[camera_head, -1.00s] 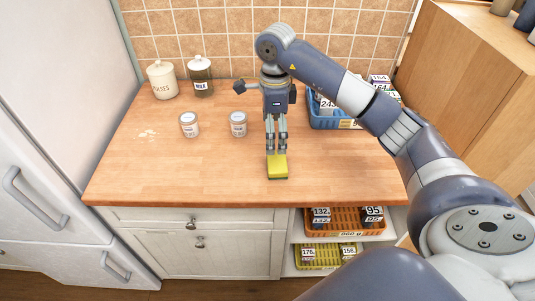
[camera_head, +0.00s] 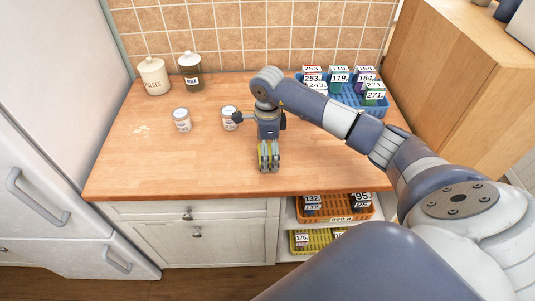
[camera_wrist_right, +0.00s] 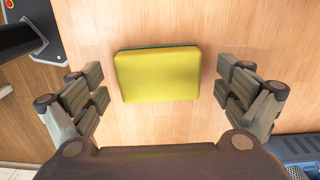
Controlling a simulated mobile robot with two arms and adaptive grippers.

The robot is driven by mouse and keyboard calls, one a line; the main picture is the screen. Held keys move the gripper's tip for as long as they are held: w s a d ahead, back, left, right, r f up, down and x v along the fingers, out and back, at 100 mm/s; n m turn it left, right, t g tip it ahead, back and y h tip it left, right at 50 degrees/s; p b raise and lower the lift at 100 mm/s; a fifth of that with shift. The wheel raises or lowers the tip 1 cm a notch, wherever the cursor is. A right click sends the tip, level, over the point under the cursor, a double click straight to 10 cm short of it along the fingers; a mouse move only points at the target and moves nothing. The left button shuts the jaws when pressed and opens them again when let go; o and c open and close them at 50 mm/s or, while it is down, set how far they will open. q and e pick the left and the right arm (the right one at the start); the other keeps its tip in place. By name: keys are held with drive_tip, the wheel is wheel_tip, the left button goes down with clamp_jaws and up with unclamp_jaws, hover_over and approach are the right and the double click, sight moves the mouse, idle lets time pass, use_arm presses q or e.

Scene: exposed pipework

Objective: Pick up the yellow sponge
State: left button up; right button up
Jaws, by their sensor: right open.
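The yellow sponge (camera_wrist_right: 157,75) lies on the wooden counter, with a dark green layer showing along one edge in the right wrist view. My right gripper (camera_wrist_right: 160,90) is open, with its fingers on either side of the sponge and bare wood showing between them and it. In the head view my right gripper (camera_head: 268,165) is low over the front part of the counter and hides most of the sponge; a little yellow (camera_head: 268,155) shows between the fingers. My left gripper is not in view.
Two small labelled jars (camera_head: 182,120) (camera_head: 230,117) stand left of my right gripper. Two lidded canisters (camera_head: 153,76) (camera_head: 190,72) stand at the back left. A blue basket (camera_head: 350,98) of numbered boxes is at the back right. The counter (camera_head: 190,165) is clear at the front left.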

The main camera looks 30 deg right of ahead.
drive_tip(key=shift+c, duration=0.5)
drive_tip(key=c, duration=0.9)
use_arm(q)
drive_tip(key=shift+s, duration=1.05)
use_arm(e)
drive_tip(key=shift+o, duration=0.2)
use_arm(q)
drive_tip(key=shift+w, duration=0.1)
use_arm(e)
drive_tip(key=shift+r, duration=0.1)
drive_tip(key=shift+r+b, duration=0.4)
wheel_tip(320, 180, up, 2)
drive_tip(key=shift+r+b, duration=0.1)
drive_tip(key=shift+b, duration=0.55)
use_arm(q)
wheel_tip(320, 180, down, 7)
drive_tip(key=b, duration=0.4)
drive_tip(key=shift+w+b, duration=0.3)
drive_tip(key=shift+b, duration=0.05)
use_arm(e)
drive_tip(key=s+a, duration=0.1)
drive_tip(key=a, duration=0.4)
drive_tip(key=a+r, duration=0.1)
drive_tip(key=a, duration=0.4)
drive_tip(key=s+a+r, duration=0.1)
drive_tip(key=a, duration=0.5)
drive_tip(key=shift+s, duration=0.35)
drive_tip(key=shift+d, duration=0.1)
